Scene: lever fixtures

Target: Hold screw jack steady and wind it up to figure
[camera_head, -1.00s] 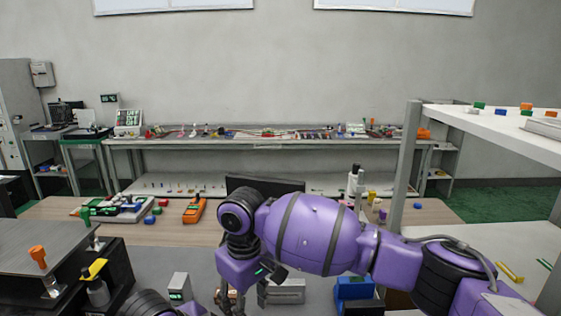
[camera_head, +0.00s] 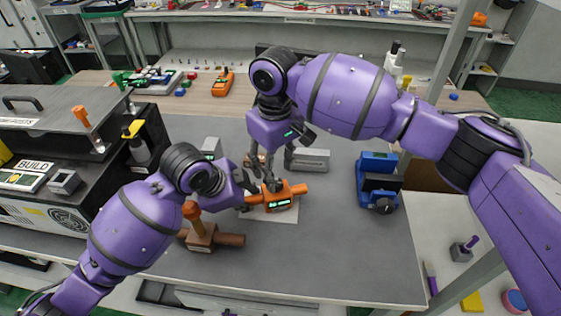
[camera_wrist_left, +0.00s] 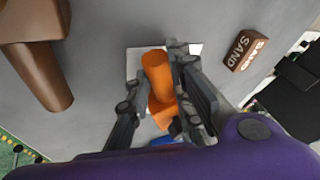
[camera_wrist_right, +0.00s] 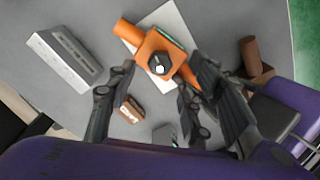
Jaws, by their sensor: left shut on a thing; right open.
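The orange screw jack (camera_head: 284,196) sits on a white sheet on the grey bench mat. It has a small green readout, too small to read surely, and a dark knob (camera_wrist_right: 160,64) on top. My left gripper (camera_head: 246,196) is shut on the jack's orange side bar (camera_wrist_left: 156,72), at its left in the head view. My right gripper (camera_head: 263,168) is open and empty above the jack, pointing down. In the right wrist view its fingers stand apart, with the knob beyond and between them. The fingers partly hide the jack in the head view.
A brown fixture (camera_head: 201,238) with an orange handle stands in front of my left gripper. A grey block (camera_head: 308,160) lies behind the jack, a blue device (camera_head: 378,172) to its right. A brown SAND block (camera_wrist_left: 243,50) lies nearby. The front right mat is clear.

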